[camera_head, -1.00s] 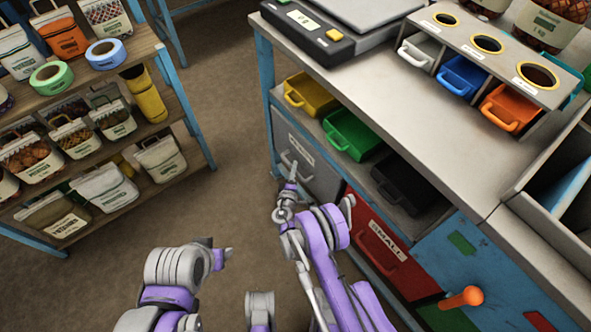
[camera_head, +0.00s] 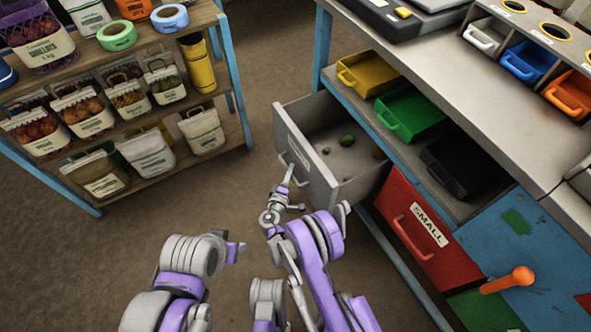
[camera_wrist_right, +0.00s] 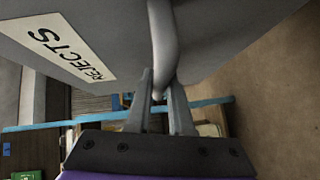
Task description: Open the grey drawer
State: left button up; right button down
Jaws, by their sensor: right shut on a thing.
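The grey drawer (camera_head: 308,160) is pulled well out of the bench, and its inside shows with a few small round items in it. In the right wrist view its front (camera_wrist_right: 220,35) carries a label reading REJECTS. My right gripper (camera_head: 287,180) is at the drawer front, and in the right wrist view its two fingers (camera_wrist_right: 159,98) are shut on the grey handle (camera_wrist_right: 163,45). My left arm is at the lower left; its gripper (camera_head: 238,250) is away from the drawer, and whether it is open or shut does not show.
A red drawer (camera_head: 425,235) labelled SMALL is closed beside the grey one. Yellow (camera_head: 368,75), green (camera_head: 410,110) and black (camera_head: 465,165) bins sit on the shelf above. A rack (camera_head: 235,95) of sacks stands at left. Floor (camera_head: 160,225) between is clear.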

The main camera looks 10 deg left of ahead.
jog(key=s+a, duration=0.4)
jog(key=a, duration=0.1)
jog(key=shift+a+b, duration=0.35)
jog(key=shift+a, duration=0.05)
jog(key=c, duration=0.8)
grip_release()
jog(key=s+a+r+p, duration=0.1)
jog(key=s, duration=0.9)
jog(key=shift+s+a+r+p, duration=0.25)
jog(key=shift+s+r+p, duration=0.05)
jog(key=shift+p, duration=0.05)
